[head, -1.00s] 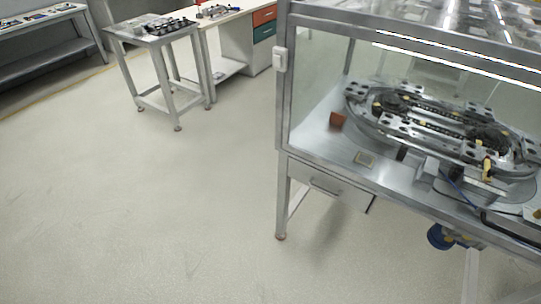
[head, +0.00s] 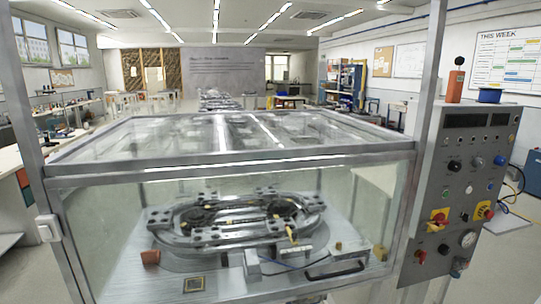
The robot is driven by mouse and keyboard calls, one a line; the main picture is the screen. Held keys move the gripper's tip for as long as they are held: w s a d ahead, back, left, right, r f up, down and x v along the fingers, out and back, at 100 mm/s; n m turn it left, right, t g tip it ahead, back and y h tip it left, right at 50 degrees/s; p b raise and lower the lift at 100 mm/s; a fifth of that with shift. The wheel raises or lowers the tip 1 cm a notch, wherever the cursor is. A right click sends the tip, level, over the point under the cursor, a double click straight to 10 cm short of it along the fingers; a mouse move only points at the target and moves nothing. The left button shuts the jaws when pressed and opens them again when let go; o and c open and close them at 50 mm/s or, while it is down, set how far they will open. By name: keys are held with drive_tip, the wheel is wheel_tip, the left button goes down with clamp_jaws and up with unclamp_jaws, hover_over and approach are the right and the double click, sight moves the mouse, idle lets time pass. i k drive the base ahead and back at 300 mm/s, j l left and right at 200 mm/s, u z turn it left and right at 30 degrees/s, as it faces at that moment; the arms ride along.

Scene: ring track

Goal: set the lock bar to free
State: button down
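The ring track (head: 180,237) is an oval of grey metal with dark parts, inside a glazed metal enclosure (head: 235,171) in the middle of the head view. A small yellow-tan lever (head: 292,234) stands at the track's front right side; I cannot tell whether it is the lock bar or how it is set. A black handle (head: 336,272) is at the enclosure's lower front right. My gripper is not in view.
A grey control panel (head: 462,150) with knobs, red-yellow switches and a gauge stands to the right of the enclosure. Inside lie an orange-brown block (head: 150,257) and a small framed plate (head: 194,284). Benches stand further back.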

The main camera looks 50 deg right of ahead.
sight(434, 228)
drive_tip(key=z, duration=2.2)
